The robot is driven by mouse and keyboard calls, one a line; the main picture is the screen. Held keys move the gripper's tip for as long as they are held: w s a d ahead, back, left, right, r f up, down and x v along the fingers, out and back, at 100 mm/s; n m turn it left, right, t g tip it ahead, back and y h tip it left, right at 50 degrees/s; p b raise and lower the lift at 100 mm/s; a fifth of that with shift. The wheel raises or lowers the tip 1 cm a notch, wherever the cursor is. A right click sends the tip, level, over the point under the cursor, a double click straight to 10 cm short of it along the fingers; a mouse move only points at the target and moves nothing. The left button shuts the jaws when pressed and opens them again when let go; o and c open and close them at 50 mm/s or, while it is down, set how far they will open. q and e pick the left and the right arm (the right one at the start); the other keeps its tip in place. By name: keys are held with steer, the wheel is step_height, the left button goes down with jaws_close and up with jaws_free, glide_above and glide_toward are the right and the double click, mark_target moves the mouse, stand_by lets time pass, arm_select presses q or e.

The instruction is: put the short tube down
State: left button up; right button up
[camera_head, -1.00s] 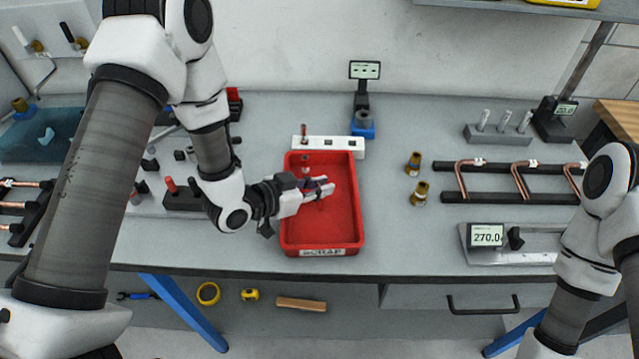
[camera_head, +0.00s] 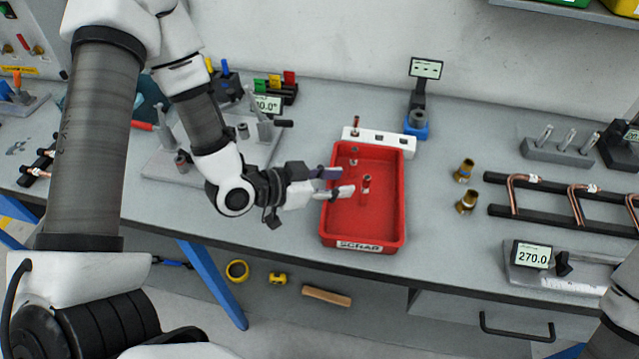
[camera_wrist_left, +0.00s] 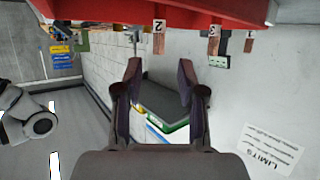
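The red scrap tray (camera_head: 328,222) stands near the front edge of the bench. Another small tube piece (camera_head: 354,156) shows near the tray's back. My left gripper (camera_head: 345,182) is open over the tray's left side. In the left wrist view its two fingers (camera_wrist_left: 160,82) are spread with nothing between them, and the red tray (camera_wrist_left: 190,12) fills the top. My right gripper is out of view.
A clamp fixture (camera_head: 165,170) is at left. Bench between fixture and tray is clear.

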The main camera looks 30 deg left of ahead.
arm_select(q)
steer(key=shift+v, duration=0.95)
steer(key=p+v, duration=0.2)
steer(key=p, duration=0.2)
steer(key=shift+s+a+r, duration=0.1)
steer(key=shift+s+r, duration=0.1)
steer(key=shift+s, duration=0.15)
